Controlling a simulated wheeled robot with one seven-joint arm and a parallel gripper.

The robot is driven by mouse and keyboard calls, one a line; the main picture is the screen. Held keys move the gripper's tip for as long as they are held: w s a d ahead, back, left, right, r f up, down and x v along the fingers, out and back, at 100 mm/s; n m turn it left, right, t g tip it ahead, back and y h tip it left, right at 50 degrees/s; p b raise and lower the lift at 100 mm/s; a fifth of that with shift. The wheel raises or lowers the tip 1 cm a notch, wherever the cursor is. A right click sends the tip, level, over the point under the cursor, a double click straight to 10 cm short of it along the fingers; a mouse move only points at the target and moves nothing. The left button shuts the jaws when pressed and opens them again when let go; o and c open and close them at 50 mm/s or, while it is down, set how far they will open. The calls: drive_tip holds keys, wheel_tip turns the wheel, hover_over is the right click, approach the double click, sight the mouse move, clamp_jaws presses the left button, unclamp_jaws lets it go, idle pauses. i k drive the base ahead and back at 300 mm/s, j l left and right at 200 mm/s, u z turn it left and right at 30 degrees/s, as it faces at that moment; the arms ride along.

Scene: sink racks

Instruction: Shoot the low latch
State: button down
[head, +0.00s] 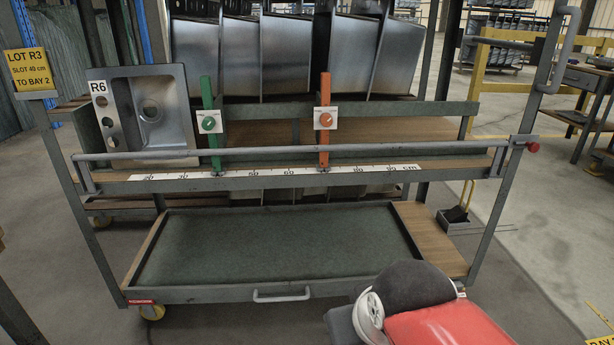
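A grey retaining bar (300,152) runs low across the front of the rack, above the scale. Its right end passes by the right upright, where a small bracket (518,142) and a red knob (533,147) show. This looks like the low latch; whether the bolt is seated cannot be told at this size. A second, upright grey bar with a bent handle (561,50) stands above it on the right. My arm, red and dark grey, shows at the bottom right, in front of the cart and well below the bar. My gripper's fingers are not visible.
A steel sink panel marked R6 (150,112) leans at the left. The lower tray (275,247) is empty. A yellow sign (29,68) reads LOT R3, SLOT 40 cm, TO BAY 2.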

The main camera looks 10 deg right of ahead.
sight(532, 147)
drive_tip(key=z, duration=1.6)
